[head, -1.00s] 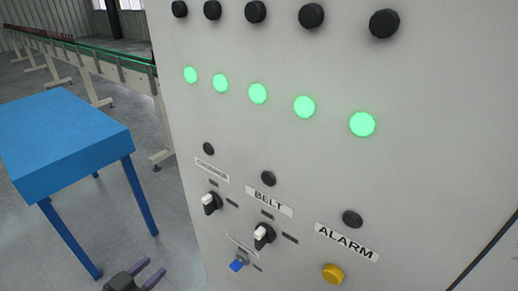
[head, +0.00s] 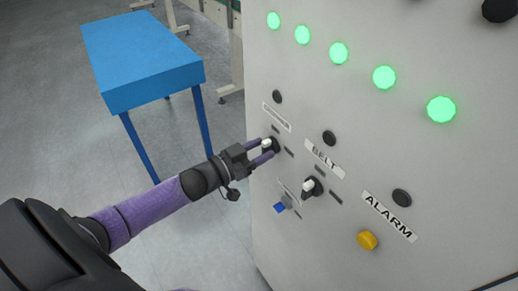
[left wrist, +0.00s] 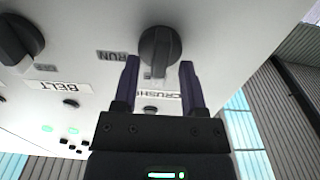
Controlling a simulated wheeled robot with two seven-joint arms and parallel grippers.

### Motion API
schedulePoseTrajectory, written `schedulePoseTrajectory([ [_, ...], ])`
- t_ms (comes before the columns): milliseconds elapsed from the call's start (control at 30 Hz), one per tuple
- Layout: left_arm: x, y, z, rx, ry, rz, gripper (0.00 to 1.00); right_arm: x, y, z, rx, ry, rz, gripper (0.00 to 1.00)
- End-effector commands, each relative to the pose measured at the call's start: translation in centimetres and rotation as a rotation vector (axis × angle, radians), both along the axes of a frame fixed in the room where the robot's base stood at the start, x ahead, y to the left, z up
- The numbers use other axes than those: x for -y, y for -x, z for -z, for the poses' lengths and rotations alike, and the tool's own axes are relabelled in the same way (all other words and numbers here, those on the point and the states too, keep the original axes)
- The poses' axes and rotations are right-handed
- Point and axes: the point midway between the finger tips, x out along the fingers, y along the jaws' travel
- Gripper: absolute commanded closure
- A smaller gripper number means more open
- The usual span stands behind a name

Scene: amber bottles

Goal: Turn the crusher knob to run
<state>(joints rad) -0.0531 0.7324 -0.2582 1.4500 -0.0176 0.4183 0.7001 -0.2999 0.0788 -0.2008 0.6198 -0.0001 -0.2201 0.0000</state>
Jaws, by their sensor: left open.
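The crusher knob (head: 267,144), black with a pale handle, sits on the grey panel below the CRUSHER label (head: 277,117). My left gripper (head: 264,150) reaches it from the left with its purple fingers open, one on each side of the knob. In the left wrist view the picture is upside down. There the knob (left wrist: 160,50) lies just beyond and between the two open fingertips (left wrist: 160,68), with no clear contact. Its handle points down, towards a small, partly hidden label. The RUN label (left wrist: 112,56) is to the left of the knob. My right gripper is not in view.
Several green lamps (head: 384,77) glow above. A blue table (head: 150,95) stands left of the panel, with open floor around it.

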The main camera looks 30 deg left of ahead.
Motion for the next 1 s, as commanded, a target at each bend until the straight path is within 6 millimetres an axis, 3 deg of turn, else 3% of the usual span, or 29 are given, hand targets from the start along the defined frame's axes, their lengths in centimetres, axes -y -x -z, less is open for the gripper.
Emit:
schedulePoseTrajectory([
  [67,0.01,0.01,0.00,0.000,0.000,0.000,0.50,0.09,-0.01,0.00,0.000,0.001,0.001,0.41],
  [300,-0.02,0.04,0.00,0.000,0.000,0.000,1.00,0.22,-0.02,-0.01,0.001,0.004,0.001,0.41],
  [733,-0.01,0.05,0.01,0.010,-0.024,-0.001,1.00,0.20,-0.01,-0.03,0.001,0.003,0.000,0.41],
  [1000,0.08,0.09,0.04,0.067,-0.165,0.000,1.00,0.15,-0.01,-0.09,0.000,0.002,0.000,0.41],
])
